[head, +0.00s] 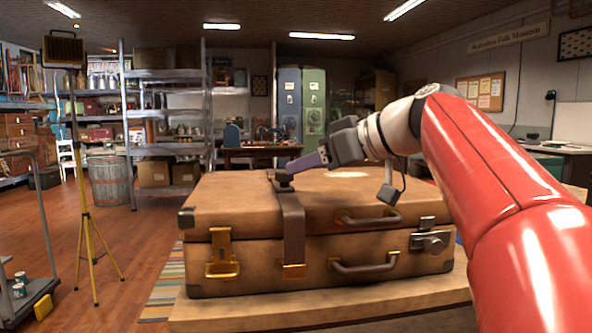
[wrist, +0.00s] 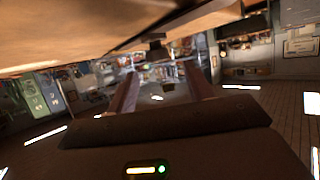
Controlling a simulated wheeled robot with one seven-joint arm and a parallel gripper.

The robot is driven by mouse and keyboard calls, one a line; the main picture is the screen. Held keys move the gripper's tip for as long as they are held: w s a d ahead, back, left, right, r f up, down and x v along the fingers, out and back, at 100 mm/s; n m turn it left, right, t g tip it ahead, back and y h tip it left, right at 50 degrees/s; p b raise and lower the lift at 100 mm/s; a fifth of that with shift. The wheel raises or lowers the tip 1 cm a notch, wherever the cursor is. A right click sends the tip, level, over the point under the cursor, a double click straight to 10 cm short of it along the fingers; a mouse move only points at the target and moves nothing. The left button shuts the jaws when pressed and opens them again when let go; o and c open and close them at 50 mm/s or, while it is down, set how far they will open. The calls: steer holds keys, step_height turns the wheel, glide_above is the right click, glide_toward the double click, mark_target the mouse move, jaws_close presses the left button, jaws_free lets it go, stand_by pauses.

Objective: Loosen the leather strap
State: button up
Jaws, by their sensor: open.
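A brown leather suitcase (head: 330,200) lies closed on a wooden table. The dark leather strap (head: 293,225) runs from its top down the front to a brass fitting (head: 293,271). A small dark piece (head: 283,179) stands up at the strap's upper end. My gripper (head: 287,168) is just above the lid at that piece. In the wrist view its two fingers (wrist: 160,70) are apart, and a dark piece (wrist: 157,49) shows beyond and between the tips, by the suitcase surface (wrist: 80,35). I cannot tell whether they touch.
The suitcase has a brass latch (head: 221,256) at left, a metal latch (head: 430,238) at right and two handles on its front. A yellow tripod (head: 86,215) and a cart stand left. Metal shelves (head: 165,130) stand behind. The air above the lid's left half is clear.

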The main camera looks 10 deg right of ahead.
steer(key=shift+v, duration=1.5)
